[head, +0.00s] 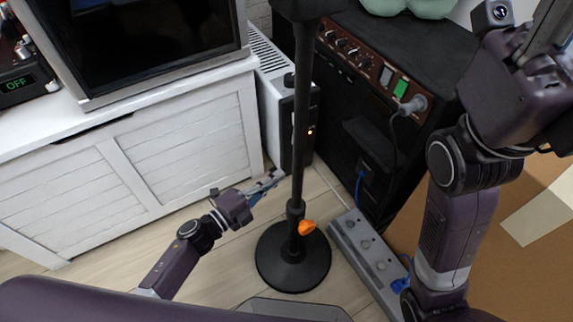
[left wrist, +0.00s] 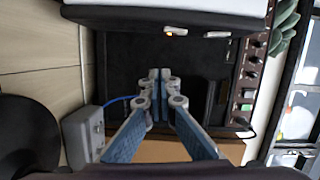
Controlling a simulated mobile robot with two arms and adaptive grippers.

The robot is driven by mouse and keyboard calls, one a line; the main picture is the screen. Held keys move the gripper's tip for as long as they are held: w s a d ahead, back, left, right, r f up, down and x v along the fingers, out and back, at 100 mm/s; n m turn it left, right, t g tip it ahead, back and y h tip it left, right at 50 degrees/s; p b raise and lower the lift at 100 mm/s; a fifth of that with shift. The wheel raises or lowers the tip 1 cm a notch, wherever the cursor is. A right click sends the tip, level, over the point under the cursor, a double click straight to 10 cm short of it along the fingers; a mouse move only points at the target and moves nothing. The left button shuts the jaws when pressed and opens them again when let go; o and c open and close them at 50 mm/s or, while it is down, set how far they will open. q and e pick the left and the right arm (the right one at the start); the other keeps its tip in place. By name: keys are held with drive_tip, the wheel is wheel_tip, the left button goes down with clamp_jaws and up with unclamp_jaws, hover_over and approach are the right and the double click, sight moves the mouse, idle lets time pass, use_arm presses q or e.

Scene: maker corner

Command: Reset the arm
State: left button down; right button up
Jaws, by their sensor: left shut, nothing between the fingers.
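My left arm comes in low at the left of the head view. Its gripper (head: 266,186) is shut and empty, just left of the black stand pole (head: 300,120) and above the floor. In the left wrist view the two blue-padded fingers (left wrist: 160,78) meet at their tips with nothing between them. My right arm rises at the right of the head view, with its wrist and gripper body (head: 515,90) at the top right. Its fingertips are cut off by the frame edge, so I cannot tell their state.
The stand's round black base (head: 292,270) has an orange knob (head: 306,227) above it. A black amplifier (head: 385,90) and a grey power strip (head: 365,262) stand right of it. A white cabinet (head: 100,190) fills the left. Some wood floor (head: 215,265) is bare.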

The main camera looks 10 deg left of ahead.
use_arm(q)
drive_tip(key=shift+s+a, duration=0.25)
drive_tip(key=shift+s, duration=0.05)
idle(0.4)
